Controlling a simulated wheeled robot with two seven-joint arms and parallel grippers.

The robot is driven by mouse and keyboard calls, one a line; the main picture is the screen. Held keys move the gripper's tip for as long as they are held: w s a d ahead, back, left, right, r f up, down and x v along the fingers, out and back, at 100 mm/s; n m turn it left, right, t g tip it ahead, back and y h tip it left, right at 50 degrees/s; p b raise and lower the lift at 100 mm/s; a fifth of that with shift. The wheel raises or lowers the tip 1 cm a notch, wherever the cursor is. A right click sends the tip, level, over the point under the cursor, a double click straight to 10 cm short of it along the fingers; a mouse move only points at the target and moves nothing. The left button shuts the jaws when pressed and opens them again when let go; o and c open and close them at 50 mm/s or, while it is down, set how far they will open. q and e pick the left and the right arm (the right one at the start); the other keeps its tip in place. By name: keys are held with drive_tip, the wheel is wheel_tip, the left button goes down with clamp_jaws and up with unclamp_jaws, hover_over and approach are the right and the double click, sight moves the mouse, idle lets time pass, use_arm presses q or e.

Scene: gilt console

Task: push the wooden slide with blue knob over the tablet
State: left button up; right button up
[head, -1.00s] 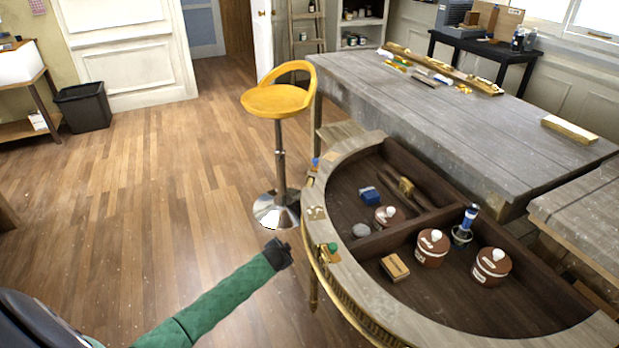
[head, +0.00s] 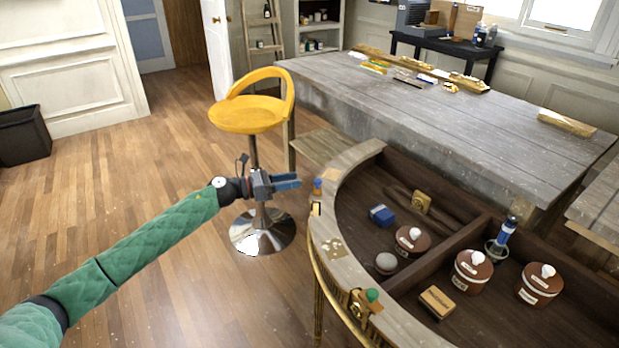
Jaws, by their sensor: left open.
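The wooden slide with the blue knob (head: 317,187) sits on the far left part of the curved console rim (head: 345,270). Just below the knob is a small pale piece with a dark edge (head: 316,209), perhaps the tablet; it is too small to be sure. My left gripper (head: 297,181) is open and empty, with its fingers pointing right toward the blue knob. It appears a small gap to the left of the knob, though depth is hard to judge. My right gripper is out of view.
Another slide with a green knob (head: 371,295) and a pale patterned patch (head: 332,248) are nearer on the rim. A yellow stool (head: 246,117) stands behind my left gripper.

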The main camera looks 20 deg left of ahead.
sight(318, 180)
use_arm(q)
drive_tip(key=d+m, duration=0.1)
drive_tip(key=d, duration=0.1)
drive_tip(key=w+d+m+g+p, duration=0.1)
drive_tip(key=d, duration=0.1)
drive_tip(key=w+d+m+p, duration=0.1)
drive_tip(key=d, duration=0.1)
drive_tip(key=shift+d+r+h, duration=0.1)
drive_tip(key=shift+d+h, duration=0.25)
drive_tip(key=shift+h, duration=0.05)
drive_tip(key=shift+w+d, duration=0.25)
drive_tip(key=shift+d, duration=0.35)
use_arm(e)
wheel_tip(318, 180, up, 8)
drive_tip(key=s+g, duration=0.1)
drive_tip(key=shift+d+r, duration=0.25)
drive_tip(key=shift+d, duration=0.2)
